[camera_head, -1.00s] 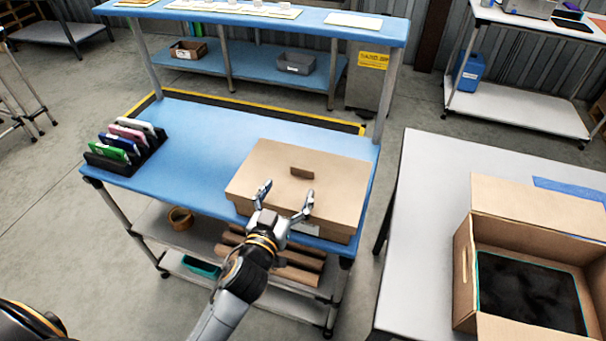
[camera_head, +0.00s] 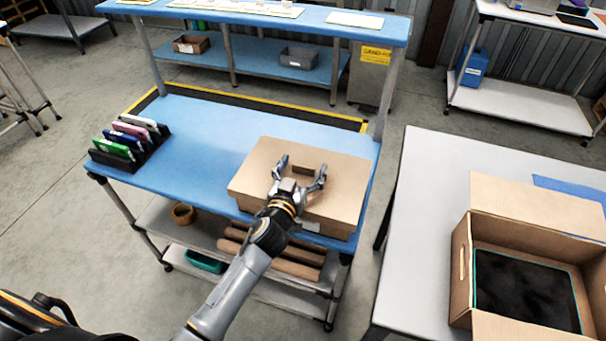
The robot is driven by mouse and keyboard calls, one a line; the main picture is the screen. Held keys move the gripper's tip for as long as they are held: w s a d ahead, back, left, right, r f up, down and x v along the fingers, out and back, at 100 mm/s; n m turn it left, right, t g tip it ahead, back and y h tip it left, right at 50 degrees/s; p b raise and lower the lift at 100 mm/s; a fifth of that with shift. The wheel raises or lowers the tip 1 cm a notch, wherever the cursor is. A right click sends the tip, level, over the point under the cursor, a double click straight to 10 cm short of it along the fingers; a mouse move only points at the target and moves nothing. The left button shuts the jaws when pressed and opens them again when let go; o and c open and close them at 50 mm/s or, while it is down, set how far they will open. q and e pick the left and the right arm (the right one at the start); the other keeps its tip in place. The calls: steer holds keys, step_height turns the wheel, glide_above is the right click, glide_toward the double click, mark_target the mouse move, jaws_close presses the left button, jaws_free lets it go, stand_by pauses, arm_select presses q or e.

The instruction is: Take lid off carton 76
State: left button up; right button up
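A brown carton (camera_head: 325,229) with a flat lid (camera_head: 340,190) stands on the right part of the blue workbench (camera_head: 205,125). The lid lies on the carton and has a small upright brown handle (camera_head: 303,169) near its middle. My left gripper (camera_head: 300,168) is over the lid with its two fingers spread, one on either side of the handle. I cannot tell whether the fingers touch it. A pale label on the carton's front is partly hidden by my arm, and I cannot read a number. My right gripper is not in view.
A black rack (camera_head: 112,161) with several coloured items stands at the left of the bench. An open carton (camera_head: 461,265) with a dark inside stands on the grey table (camera_head: 425,185) at right. The blue bench is clear between rack and lidded carton.

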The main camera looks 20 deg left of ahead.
arm_select(q)
steer(key=c, duration=1.3)
steer(key=shift+o, duration=0.2)
